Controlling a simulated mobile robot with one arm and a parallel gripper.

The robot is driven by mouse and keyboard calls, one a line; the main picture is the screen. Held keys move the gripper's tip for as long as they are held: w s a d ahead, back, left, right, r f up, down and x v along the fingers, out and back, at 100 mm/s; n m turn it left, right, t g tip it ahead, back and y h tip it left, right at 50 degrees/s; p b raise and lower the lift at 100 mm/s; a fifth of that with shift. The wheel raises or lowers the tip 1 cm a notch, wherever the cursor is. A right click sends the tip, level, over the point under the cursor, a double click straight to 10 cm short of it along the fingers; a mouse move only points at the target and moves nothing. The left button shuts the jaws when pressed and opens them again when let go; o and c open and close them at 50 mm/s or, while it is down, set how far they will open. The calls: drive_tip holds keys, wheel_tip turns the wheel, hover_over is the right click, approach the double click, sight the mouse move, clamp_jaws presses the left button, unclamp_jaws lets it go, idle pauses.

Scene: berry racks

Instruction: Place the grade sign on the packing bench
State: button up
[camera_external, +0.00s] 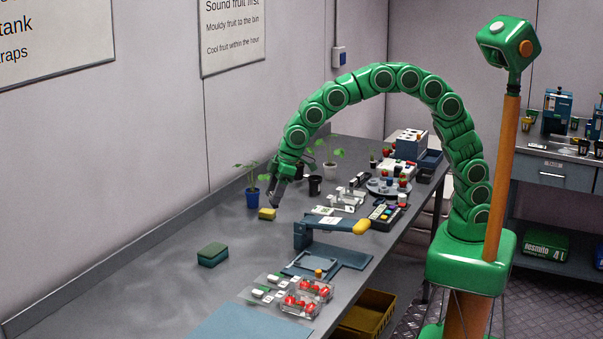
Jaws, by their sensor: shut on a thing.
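My gripper (276,193) is at the end of the green arched arm, low over the far left part of the packing bench (130,285). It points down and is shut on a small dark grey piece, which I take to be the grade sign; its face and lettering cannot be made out. I cannot tell whether the held piece touches the block or the bench.
A potted seedling in a blue pot (252,198) stands close left of my gripper, a black pot (315,186) right. A green block (212,254), blue press-like device (325,230) and red-berry punnets (305,298) stand nearer.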

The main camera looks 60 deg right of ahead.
drive_tip(key=s+a+n+g, duration=0.1)
drive_tip(key=s+a+n, duration=0.1)
drive_tip(key=s+a, duration=0.9)
drive_tip(key=s+a+n, duration=0.2)
drive_tip(key=s+a, duration=0.6)
drive_tip(key=a, duration=0.8)
drive_tip(key=y, duration=0.1)
approach(235, 320)
drive_tip(key=shift+w+a, duration=0.35)
drive_tip(key=shift+a, duration=0.25)
drive_tip(key=shift+w+a+f+g, duration=0.2)
drive_tip(key=shift+a+f+g, duration=0.1)
drive_tip(key=shift+f, duration=1.8)
drive_tip(key=shift+f, duration=0.1)
drive_tip(key=o, duration=1)
